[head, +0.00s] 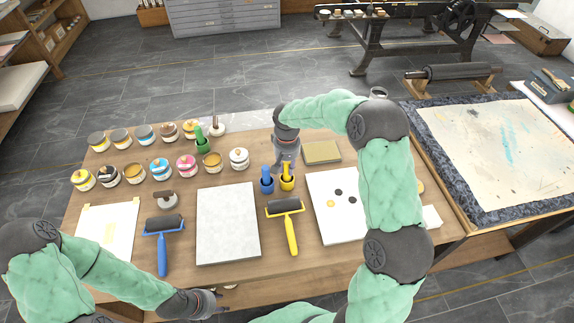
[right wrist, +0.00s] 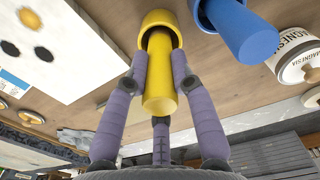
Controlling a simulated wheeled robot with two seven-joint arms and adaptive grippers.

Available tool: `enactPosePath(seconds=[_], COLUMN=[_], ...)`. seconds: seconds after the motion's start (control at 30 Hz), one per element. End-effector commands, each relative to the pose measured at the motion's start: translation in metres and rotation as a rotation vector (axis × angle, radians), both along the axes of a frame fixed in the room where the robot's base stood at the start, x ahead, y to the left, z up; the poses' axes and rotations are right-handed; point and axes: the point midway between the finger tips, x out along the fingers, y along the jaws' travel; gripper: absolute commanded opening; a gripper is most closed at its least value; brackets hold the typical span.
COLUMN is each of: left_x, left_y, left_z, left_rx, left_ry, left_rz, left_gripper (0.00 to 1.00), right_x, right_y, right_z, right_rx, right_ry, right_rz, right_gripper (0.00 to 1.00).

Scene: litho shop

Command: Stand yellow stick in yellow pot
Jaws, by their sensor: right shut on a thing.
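The yellow stick (right wrist: 159,92) is between the fingers of my right gripper (right wrist: 159,62), which is shut on it. Its far end is inside the mouth of the yellow pot (right wrist: 157,17) in the right wrist view; how deep it sits is hidden. In the head view the yellow pot (head: 287,185) stands on the table, with the yellow stick (head: 286,169) rising from it below my right gripper (head: 286,162). My left gripper (head: 220,300) is low at the table's front edge, away from the pots; its finger opening is unclear.
A blue pot (head: 267,187) with a blue stick stands close left of the yellow pot. A yellow roller (head: 285,208) lies in front. A grey slab (head: 228,224) and a white sheet (head: 333,220) flank it. Several ink jars stand at the left; a green pot (head: 203,146) stands behind.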

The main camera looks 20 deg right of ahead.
Motion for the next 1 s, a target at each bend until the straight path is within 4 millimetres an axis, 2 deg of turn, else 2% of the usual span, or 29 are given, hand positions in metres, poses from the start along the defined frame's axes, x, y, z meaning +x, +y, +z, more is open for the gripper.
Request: enactPosePath(seconds=[0.27,0.3,0.37,0.4,0.77,0.87,1.0], left_x=[0.000,0.000,0.000,0.000,0.000,0.000,0.000], left_y=[0.000,0.000,0.000,0.000,0.000,0.000,0.000], left_z=[0.000,0.000,0.000,0.000,0.000,0.000,0.000], left_rx=[0.000,0.000,0.000,0.000,0.000,0.000,0.000], left_ry=[0.000,0.000,0.000,0.000,0.000,0.000,0.000], left_rz=[0.000,0.000,0.000,0.000,0.000,0.000,0.000], left_gripper=[0.40,0.40,0.40,0.40,0.40,0.40,0.40], right_x=[0.000,0.000,0.000,0.000,0.001,0.001,0.001], right_y=[0.000,0.000,0.000,0.000,0.000,0.000,0.000], right_z=[-0.001,-0.001,-0.001,-0.001,0.002,0.011,0.034], right_rx=[0.000,0.000,0.000,0.000,0.000,0.000,-0.001], right_ry=[-0.001,-0.001,-0.001,-0.001,-0.001,-0.004,-0.006], right_rz=[0.000,0.000,0.000,0.000,0.000,-0.001,-0.001], right_gripper=[0.00,0.31,0.48,0.53,0.53,0.53,0.53])
